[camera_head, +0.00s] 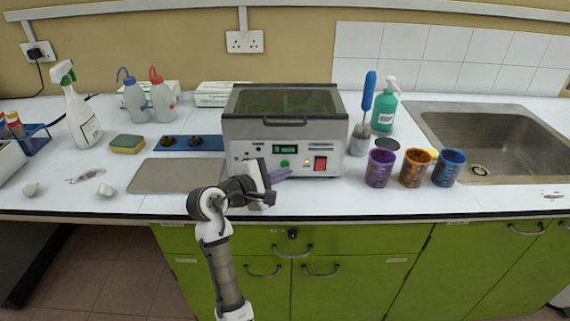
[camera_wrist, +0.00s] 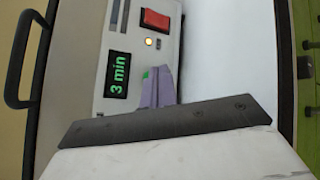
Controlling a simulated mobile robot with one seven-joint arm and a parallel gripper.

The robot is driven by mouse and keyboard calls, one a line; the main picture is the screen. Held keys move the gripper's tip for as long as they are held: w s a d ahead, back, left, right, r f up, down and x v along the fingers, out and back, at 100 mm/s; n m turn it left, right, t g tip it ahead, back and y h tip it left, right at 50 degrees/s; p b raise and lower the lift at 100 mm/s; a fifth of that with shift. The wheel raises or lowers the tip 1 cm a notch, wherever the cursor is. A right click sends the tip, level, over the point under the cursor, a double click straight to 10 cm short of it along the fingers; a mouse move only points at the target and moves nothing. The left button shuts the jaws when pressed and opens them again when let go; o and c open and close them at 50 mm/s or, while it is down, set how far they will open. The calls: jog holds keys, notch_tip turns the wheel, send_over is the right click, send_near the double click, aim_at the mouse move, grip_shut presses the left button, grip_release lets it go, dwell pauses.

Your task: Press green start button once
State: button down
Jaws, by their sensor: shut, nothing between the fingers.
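The green start button (camera_head: 284,163) sits on the front panel of the silver bath machine (camera_head: 238,149), below its green display (camera_head: 290,149) reading 3 min. In the wrist view a small green part of the button (camera_wrist: 146,74) shows beside the purple fingers, which hide the rest. My gripper (camera_head: 286,172) is shut and empty, its fingertips close in front of the panel just under the button. The fingers also show in the wrist view (camera_wrist: 158,84). I cannot tell whether they touch the button.
A red switch (camera_head: 320,163) is right of the button, with a small lit orange light (camera_wrist: 149,42) between them. Purple, orange and blue cups (camera_head: 411,169) stand to the right. A grey plate (camera_head: 165,176) lies to the left.

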jog(key=shift+w, duration=0.25)
jog(key=shift+w+p, duration=0.4)
jog(key=shift+p, duration=0.1)
dwell(0.5)
jog(key=shift+s, duration=0.15)
jog(key=shift+s+p, duration=0.55)
jog(key=shift+s, duration=0.1)
jog(key=shift+s+p, duration=0.45)
jog(key=shift+s, duration=0.2)
jog(key=shift+s+p, duration=0.7)
jog(key=shift+s, duration=1.2)
